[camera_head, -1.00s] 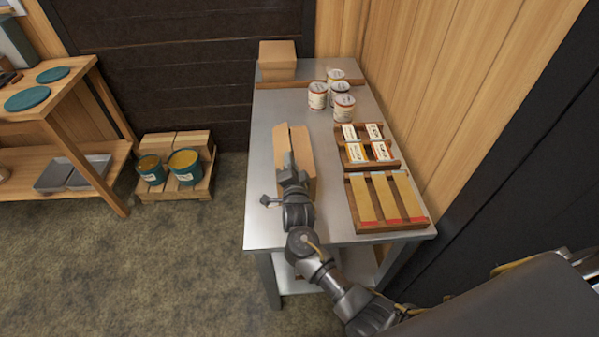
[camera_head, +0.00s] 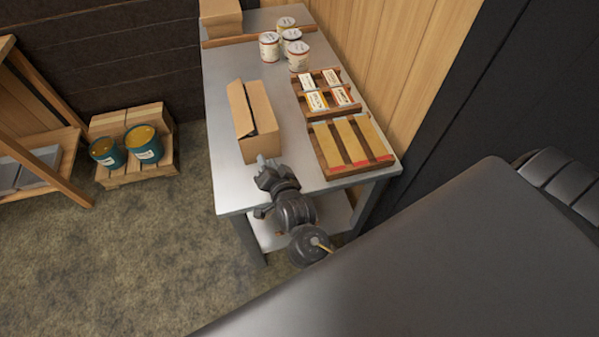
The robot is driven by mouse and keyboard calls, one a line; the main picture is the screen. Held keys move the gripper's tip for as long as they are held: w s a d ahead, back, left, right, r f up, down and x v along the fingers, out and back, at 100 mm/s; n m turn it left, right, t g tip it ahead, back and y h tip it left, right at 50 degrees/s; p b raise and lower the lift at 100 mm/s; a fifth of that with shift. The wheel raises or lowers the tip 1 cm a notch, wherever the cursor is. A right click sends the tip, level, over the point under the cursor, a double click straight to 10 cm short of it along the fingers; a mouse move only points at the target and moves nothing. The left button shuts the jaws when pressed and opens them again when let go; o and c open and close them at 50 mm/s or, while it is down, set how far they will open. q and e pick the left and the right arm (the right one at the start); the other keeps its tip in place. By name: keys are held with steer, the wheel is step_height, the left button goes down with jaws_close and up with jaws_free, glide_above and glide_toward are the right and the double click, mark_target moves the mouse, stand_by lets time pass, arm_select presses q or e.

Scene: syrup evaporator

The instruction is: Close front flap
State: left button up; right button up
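A tan cardboard box (camera_head: 263,143) stands near the left edge of the metal table (camera_head: 226,168). Its left long flap (camera_head: 240,108) is tilted up, and its right long flap (camera_head: 261,106) lies partly over the top. A dark gap shows between them. The front flap cannot be made out clearly. My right gripper (camera_head: 266,161) is at the near end of the box, close to the lower front face. Whether it touches is unclear, and its fingers are too small to read. My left gripper is not in view.
Several labelled cans (camera_head: 298,57), a wooden tray of small packs (camera_head: 328,96) and a slatted wooden tray (camera_head: 350,143) stand right of the box. A closed box (camera_head: 220,17) is at the back. The table's left strip is clear.

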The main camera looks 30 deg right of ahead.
steer(key=s+d+f+n+g+y, duration=0.2)
steer(key=s+f+n+g, duration=0.5)
steer(key=s+f, duration=0.4)
step_height(320, 180, down, 3)
steer(key=shift+s+d+f+n, duration=0.15)
steer(key=shift+s+d+n, duration=0.15)
steer(key=shift+s+d, duration=0.15)
